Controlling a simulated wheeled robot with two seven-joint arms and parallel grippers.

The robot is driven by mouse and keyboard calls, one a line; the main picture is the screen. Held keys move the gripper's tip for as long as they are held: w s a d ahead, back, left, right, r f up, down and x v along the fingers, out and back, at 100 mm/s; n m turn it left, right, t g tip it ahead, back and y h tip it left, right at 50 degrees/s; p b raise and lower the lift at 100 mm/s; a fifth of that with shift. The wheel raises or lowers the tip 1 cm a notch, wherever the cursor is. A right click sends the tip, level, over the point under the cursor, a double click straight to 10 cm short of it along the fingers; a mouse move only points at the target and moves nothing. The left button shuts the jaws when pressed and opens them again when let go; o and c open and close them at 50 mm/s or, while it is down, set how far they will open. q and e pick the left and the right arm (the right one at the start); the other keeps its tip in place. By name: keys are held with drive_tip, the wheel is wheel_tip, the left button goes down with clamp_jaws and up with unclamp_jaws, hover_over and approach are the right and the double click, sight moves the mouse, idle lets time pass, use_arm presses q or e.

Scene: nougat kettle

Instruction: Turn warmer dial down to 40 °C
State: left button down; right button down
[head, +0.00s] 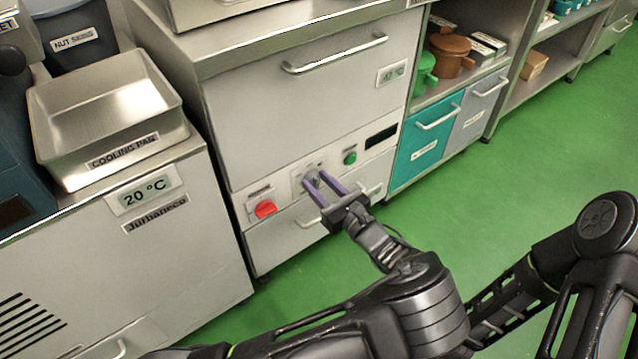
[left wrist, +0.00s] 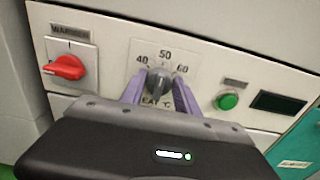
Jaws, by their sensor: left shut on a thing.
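The warmer dial is a grey knob (left wrist: 159,83) on a pale plate marked 40, 50 and 60 °C. It also shows small in the head view (head: 312,177). My left gripper (head: 319,180) reaches the warmer's front panel, and its two purple fingers are shut on the knob from both sides, as the left wrist view shows (left wrist: 159,88). The knob's grip stands roughly upright, near 50; its exact setting is hard to read. The lower part of the plate is hidden by the gripper. My right gripper is out of view.
A red switch (head: 265,208) sits left of the dial, and a green button (head: 350,158) and a dark display (head: 381,137) sit right of it. A drawer handle (head: 335,54) runs above. The green floor (head: 500,170) is clear on the right.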

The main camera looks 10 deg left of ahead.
use_arm(q)
drive_tip(key=shift+n, duration=0.5)
drive_tip(key=n+p, duration=0.1)
drive_tip(key=n, duration=0.8)
drive_tip(key=shift+s+a+f, duration=0.1)
drive_tip(key=shift+s+f, duration=0.05)
drive_tip(key=shift+s, duration=0.05)
idle(0.3)
drive_tip(key=c, duration=0.9)
unclamp_jaws()
drive_tip(key=shift+p+v, duration=0.95)
drive_tip(key=shift+v, duration=2.95)
